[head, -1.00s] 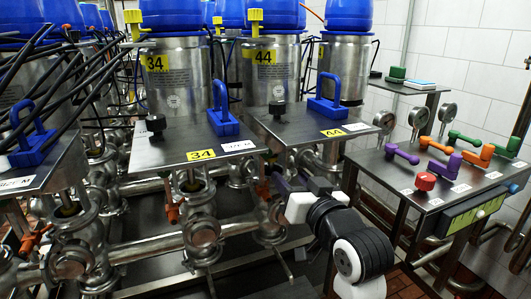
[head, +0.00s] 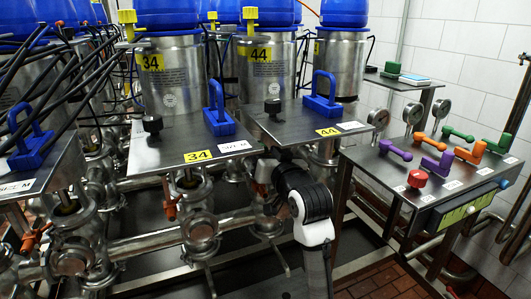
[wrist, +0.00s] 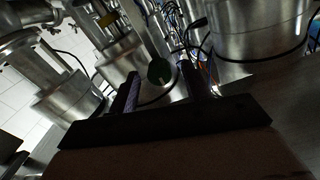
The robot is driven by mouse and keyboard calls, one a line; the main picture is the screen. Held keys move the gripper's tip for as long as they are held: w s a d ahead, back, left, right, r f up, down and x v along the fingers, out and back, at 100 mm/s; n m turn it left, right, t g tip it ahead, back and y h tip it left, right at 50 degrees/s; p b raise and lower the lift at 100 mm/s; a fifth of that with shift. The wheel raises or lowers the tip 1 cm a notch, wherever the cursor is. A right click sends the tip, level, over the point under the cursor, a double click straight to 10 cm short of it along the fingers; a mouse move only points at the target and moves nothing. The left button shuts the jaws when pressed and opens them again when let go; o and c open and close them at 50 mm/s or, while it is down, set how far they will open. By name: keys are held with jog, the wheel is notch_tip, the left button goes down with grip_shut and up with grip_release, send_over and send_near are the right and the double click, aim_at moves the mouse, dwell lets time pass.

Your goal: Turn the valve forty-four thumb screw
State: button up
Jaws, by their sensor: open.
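The valve forty-four plate (head: 315,123) is steel, with a yellow 44 label (head: 328,132). A black knob (head: 272,105), which looks like the thumb screw, stands on its top at the left. A blue handle (head: 322,95) is beside it. My arm reaches up to the plate's front edge, and my gripper is hidden in the head view. In the wrist view my gripper (wrist: 160,78) is open with nothing held. A dark round disc (wrist: 159,71) shows between its fingers, apart from them; I cannot tell whether it is the same knob.
The valve 34 plate (head: 175,145), with its own black knob (head: 153,125) and blue handle (head: 218,110), is to the left. Steel pipes (head: 130,242) run below. A table (head: 385,170) with coloured handles stands at right. Steel cylinders (wrist: 250,30) are close in the wrist view.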

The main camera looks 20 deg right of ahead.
jog(key=c, duration=1)
jog(key=shift+f+n+b, duration=0.1)
jog(key=shift+n+b, duration=6)
jog(key=shift+n, duration=3)
jog(key=o, duration=1)
